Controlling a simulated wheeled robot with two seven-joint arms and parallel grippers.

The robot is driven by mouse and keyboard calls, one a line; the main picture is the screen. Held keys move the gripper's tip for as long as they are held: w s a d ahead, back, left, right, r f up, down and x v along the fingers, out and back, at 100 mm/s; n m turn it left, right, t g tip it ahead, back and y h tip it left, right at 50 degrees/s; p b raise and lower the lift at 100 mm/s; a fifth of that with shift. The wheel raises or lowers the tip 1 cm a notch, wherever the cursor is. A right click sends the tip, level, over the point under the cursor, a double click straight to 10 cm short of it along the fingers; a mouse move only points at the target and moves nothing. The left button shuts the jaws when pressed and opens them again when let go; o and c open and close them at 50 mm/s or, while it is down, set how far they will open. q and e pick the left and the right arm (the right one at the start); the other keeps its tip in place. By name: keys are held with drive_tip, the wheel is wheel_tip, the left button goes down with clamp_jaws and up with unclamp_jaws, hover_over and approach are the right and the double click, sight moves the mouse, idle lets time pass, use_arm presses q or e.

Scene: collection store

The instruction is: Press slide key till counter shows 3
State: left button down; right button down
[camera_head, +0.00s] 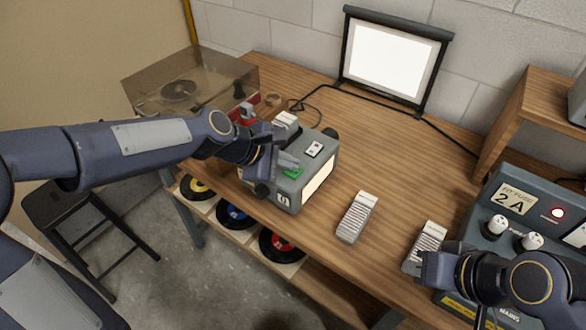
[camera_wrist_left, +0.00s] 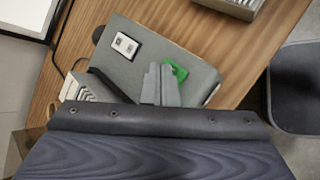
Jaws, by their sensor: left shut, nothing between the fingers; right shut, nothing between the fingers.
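The grey slide projector (camera_head: 325,165) stands on the wooden bench. Its green key (camera_head: 293,173) is on the top near the front edge, and the key also shows in the left wrist view (camera_wrist_left: 180,71). My left gripper (camera_head: 287,161) is shut and empty, with its fingertips right beside the green key; I cannot tell whether they touch it. A white panel with dark marks (camera_head: 315,149) is on the top. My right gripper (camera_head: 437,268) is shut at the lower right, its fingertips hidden.
Two ribbed pale slide trays (camera_head: 356,217) (camera_head: 427,246) lie right of the projector. A grey fuse unit (camera_head: 511,202) with a red lamp stands at the right. A lit screen (camera_head: 390,62) stands behind. A turntable (camera_head: 180,89) is at the left.

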sight(287, 171)
use_arm(q)
drive_tip(key=shift+f, duration=0.2)
drive_tip(key=shift+r, duration=0.15)
idle(0.3)
drive_tip(key=shift+r+p, duration=0.75)
drive_tip(key=shift+p, duration=0.05)
wheel_tip(287, 171, up, 5)
drive_tip(key=p, duration=0.5)
idle(0.5)
